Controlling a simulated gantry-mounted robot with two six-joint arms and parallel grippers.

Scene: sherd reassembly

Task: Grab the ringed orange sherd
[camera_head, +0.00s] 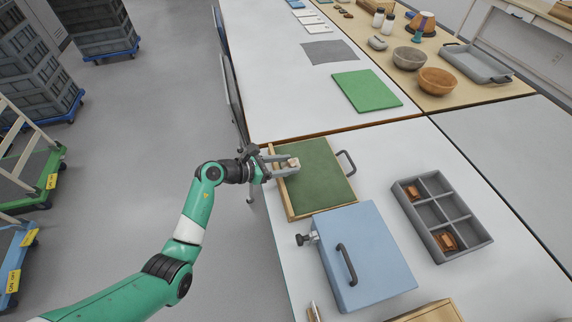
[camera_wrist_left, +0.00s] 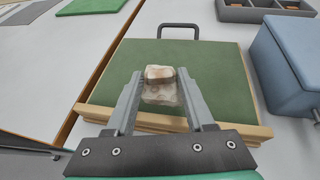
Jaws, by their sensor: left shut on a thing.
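My left gripper (camera_head: 291,164) is over the green-topped wooden board (camera_head: 322,186), near its left side. It is shut on a small pale sherd (camera_head: 293,163) with a brown edge. In the left wrist view this sherd (camera_wrist_left: 160,73) sits between the fingertips, with a second pale, blurred patch just below it. I cannot make out rings on it. Two orange-brown sherds, one (camera_head: 413,192) in the back left compartment and one (camera_head: 446,240) in the front left compartment, lie in the grey divided tray (camera_head: 469,251). My right gripper is not in view.
A blue box (camera_head: 372,262) with a black handle stands in front of the green board. A green mat (camera_head: 367,91) and a grey mat (camera_head: 330,51) lie further back. Bowls (camera_head: 437,81) stand on the tan table. White table surface is clear between board and divided tray.

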